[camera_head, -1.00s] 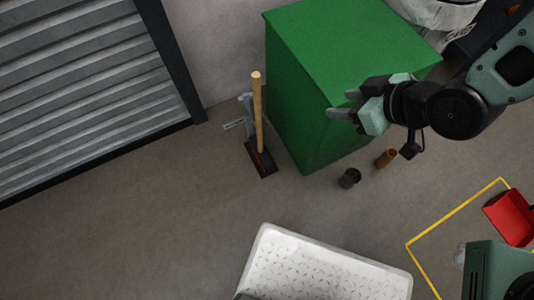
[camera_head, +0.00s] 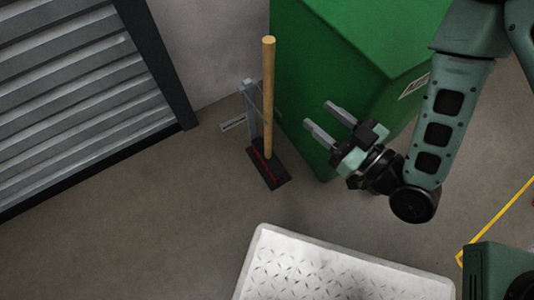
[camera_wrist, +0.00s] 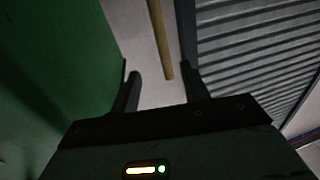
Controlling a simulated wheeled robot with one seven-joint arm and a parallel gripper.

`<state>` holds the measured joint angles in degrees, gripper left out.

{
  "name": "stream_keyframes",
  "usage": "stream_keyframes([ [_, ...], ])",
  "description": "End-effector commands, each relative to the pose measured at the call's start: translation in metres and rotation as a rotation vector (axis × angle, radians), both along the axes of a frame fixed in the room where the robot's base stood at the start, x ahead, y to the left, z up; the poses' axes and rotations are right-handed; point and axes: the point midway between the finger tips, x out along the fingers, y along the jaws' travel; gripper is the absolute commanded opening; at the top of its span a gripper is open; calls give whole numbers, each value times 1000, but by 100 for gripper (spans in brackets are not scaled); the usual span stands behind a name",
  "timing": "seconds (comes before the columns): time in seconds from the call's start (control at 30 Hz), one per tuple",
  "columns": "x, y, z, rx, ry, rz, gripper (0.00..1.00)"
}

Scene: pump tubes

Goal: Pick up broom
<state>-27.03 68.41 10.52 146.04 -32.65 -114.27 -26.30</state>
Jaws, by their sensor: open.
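The broom (camera_head: 268,100) stands upright with its light wooden handle rising from a dark head with red markings on the floor. It is beside a grey metal stand (camera_head: 252,110), left of the green box. My gripper (camera_head: 322,122) is open and empty, to the right of the broom handle and apart from it, in front of the green box. In the wrist view, the handle (camera_wrist: 160,40) shows beyond and between the open fingers (camera_wrist: 162,85). The broom head is out of that view.
A green box (camera_head: 350,50) stands close behind and right of my gripper. A grey roller shutter (camera_head: 80,90) is at the left. A white textured platform (camera_head: 340,270) lies in front. A yellow floor line (camera_head: 500,220) is at the right. Floor left of the broom is clear.

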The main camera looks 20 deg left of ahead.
Motion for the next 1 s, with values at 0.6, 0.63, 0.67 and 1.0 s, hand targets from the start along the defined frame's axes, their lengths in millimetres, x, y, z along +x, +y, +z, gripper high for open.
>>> stream_keyframes([
  [0.6, 48, 87, 1, 8, -4, -2, 46],
  [0.63, 49, 89, 1, 8, -2, -3, 46],
  [0.67, 50, 90, 2, 8, -2, -3, 46],
  [1.0, 63, 124, 5, 10, -5, -2, 46],
])
